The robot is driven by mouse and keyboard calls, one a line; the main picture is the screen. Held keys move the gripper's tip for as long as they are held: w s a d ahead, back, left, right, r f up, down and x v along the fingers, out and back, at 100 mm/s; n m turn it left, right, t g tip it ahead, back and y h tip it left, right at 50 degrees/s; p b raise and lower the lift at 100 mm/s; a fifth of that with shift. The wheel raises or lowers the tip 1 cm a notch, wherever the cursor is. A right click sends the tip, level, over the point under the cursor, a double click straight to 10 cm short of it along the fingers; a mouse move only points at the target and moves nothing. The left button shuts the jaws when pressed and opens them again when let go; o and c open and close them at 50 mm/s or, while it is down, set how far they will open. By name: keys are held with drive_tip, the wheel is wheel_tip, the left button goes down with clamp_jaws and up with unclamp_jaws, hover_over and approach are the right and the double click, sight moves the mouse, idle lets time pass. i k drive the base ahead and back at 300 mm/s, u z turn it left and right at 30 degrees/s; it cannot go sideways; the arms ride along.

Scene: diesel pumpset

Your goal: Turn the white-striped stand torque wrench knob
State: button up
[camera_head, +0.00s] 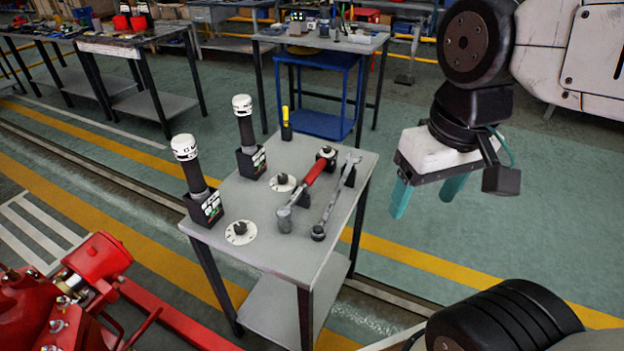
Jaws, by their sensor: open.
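On a grey metal stand (268,238) lies a torque wrench with a red grip (314,170), its grey head toward the front. A dark, pale-marked round piece (327,153) sits at its far end; I cannot tell whether it is the striped knob. Two small dark knobs on white marked dials, a front one (240,231) and a rear one (283,182), are also on the stand top; their stripes are too small to make out. My gripper (428,192) hangs right of the stand, teal fingers apart and pointing down, empty and touching nothing.
Two upright black tools with white tops (186,150) (243,106) stand on black blocks at the stand's left. A grey wrench (336,195) lies right of the red one. A yellow-handled tool (286,122) is at the back. Red machinery (95,270) is front left.

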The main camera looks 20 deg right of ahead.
sight(326, 150)
drive_tip(key=u, duration=0.85)
drive_tip(key=i, duration=0.35)
drive_tip(key=z, duration=0.6)
